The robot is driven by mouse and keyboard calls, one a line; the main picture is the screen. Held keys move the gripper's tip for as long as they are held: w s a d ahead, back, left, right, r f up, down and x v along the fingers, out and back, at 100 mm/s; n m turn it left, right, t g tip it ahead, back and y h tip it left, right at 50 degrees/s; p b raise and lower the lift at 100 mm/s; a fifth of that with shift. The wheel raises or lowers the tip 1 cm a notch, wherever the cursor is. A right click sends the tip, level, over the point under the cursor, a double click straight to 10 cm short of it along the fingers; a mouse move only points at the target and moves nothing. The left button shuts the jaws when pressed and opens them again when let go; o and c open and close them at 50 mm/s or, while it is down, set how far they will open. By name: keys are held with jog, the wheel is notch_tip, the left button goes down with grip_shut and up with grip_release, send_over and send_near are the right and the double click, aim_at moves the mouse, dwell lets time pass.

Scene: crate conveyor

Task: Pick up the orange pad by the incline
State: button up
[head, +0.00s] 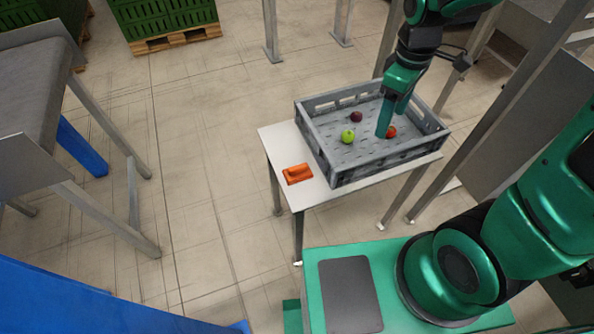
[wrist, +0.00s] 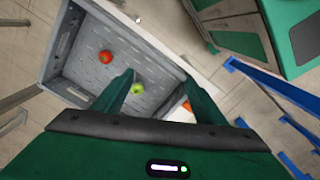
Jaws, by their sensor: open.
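The orange pad (head: 297,174) lies on the bare left part of the white table (head: 281,142), left of the grey crate, in the head view. It is a flat piece with a raised part on top. In the wrist view a small bit of the orange pad (wrist: 187,106) shows beside my right finger, which hides the rest. My gripper (head: 384,134) points down over the crate, to the right of the pad and apart from it. My gripper (wrist: 162,85) is open with nothing between its fingers. No incline can be clearly told beside the pad.
The grey crate (head: 333,161) on the table holds a green apple (head: 348,136), a dark red fruit (head: 356,117) and a red fruit (head: 391,132) partly behind my gripper. A conveyor (head: 38,80) stands at left. Green crates on a pallet (head: 172,41) stand behind. Floor between is clear.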

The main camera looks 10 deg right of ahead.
jog(key=w+a+f+n, duration=0.3)
jog(key=a+f+n, duration=0.2)
jog(key=a, duration=0.4)
jog(key=n, duration=0.7)
send_over(298, 166)
jog(key=d, duration=0.1)
notch_tip(298, 166, down, 6)
jog(key=f, duration=0.6)
jog(key=shift+s+a+f, duration=0.1)
jog(key=shift+s+a, duration=0.2)
jog(key=shift+a, duration=0.1)
jog(key=shift+w+a+f, duration=0.1)
jog(key=shift+w+f, duration=0.05)
jog(key=shift+f, duration=1.3)
jog(key=shift+w+a+f, duration=0.1)
jog(key=shift+f, duration=1.3)
jog(key=c, duration=1.2)
jog(key=shift+r, duration=0.15)
